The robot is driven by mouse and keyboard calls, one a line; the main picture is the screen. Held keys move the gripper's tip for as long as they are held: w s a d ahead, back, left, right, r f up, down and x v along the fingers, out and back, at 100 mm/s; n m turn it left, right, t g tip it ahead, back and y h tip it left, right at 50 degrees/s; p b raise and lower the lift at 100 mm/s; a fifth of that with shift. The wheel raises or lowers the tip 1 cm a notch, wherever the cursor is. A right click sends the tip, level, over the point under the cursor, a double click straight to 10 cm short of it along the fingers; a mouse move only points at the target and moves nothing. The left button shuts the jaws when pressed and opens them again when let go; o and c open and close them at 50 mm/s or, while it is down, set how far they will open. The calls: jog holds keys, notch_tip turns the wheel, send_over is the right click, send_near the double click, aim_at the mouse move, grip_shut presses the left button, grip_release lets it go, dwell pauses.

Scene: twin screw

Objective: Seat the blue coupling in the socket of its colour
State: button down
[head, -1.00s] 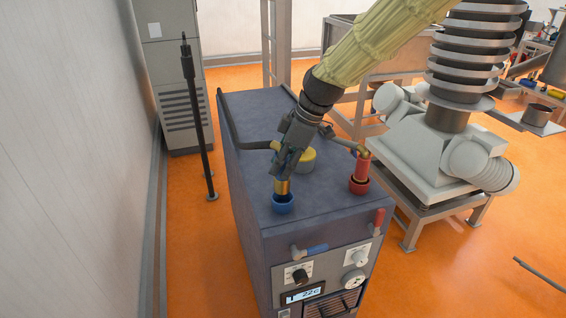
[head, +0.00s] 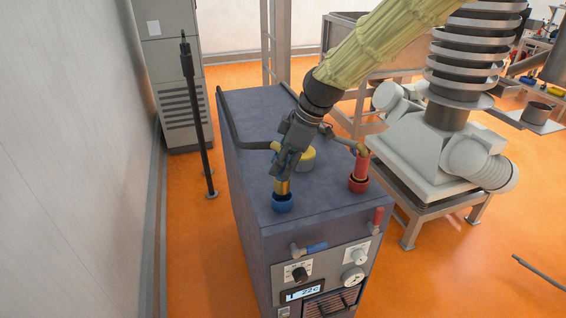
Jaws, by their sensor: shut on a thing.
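My gripper (head: 284,172) points down over the front left of the dark cabinet top and is shut on the blue coupling (head: 282,187). Only a brass-coloured lower part of the coupling shows clearly; my fingers hide the rest. The coupling is at the mouth of the blue socket (head: 282,204), roughly upright. I cannot tell how deep it sits. A red coupling (head: 361,166) stands in the red socket (head: 358,185) to the right.
The cabinet (head: 250,180) has a yellow cap (head: 306,158) behind my gripper and dark hoses (head: 233,130) at its left. A black pole (head: 198,120) stands left; a grey machine (head: 440,150) stands right.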

jog(key=shift+f+b, duration=0.9)
jog(key=shift+f, duration=1.75)
dwell(0.9)
jog(key=c, duration=0.5)
grip_release()
jog(key=shift+r, duration=0.15)
jog(key=shift+r+p, duration=2.55)
jog(key=shift+r, duration=0.85)
